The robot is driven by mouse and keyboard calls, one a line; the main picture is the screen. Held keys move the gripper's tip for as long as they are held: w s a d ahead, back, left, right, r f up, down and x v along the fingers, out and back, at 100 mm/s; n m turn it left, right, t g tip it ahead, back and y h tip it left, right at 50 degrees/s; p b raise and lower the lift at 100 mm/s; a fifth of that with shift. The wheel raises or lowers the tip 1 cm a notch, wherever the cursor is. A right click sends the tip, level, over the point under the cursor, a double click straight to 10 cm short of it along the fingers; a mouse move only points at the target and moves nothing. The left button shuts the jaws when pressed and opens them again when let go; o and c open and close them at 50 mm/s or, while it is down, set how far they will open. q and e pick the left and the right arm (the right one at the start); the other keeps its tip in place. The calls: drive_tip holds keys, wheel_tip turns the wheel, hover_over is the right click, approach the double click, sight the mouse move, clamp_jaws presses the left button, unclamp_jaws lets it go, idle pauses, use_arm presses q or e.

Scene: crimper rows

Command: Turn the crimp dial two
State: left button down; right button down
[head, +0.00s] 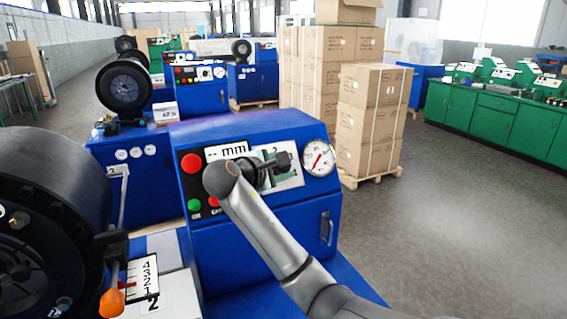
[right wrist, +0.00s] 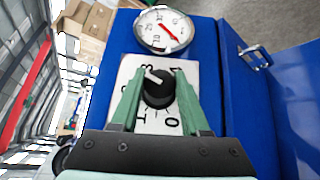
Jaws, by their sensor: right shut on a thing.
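The crimp dial is a round black knob (right wrist: 157,88) with a pale pointer line, set on a white plate (right wrist: 183,72) with black marks around it. In the right wrist view my right gripper (right wrist: 160,92) has its green fingers on both sides of the knob, shut on it. In the head view my right arm reaches the blue machine's panel, and my right gripper (head: 272,165) covers most of the dial and part of its white plate (head: 292,180). Which mark the pointer meets is hard to read. My left gripper is not in view.
A pressure gauge (head: 318,158) sits right of the dial plate. A red button (head: 191,163), a green button (head: 194,205) and a "mm" display (head: 227,151) are on the left. A large black crimper head (head: 45,215) and an orange-knobbed lever (head: 111,303) stand at left. Boxes (head: 372,120) stand behind.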

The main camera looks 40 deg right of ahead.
drive_tip(key=m+g+y, duration=0.3)
drive_tip(key=m+y, duration=0.1)
drive_tip(key=m, duration=0.1)
drive_tip(key=shift+r, duration=0.1)
idle(0.3)
drive_tip(key=shift+m+y, duration=0.3)
drive_tip(key=shift+c, duration=2)
unclamp_jaws()
drive_tip(key=shift+d, duration=0.1)
drive_tip(key=w+v, duration=0.1)
drive_tip(key=v, duration=1.1)
drive_tip(key=shift+s+a+r, duration=0.2)
drive_tip(key=shift+s, duration=0.15)
drive_tip(key=shift+f, duration=0.1)
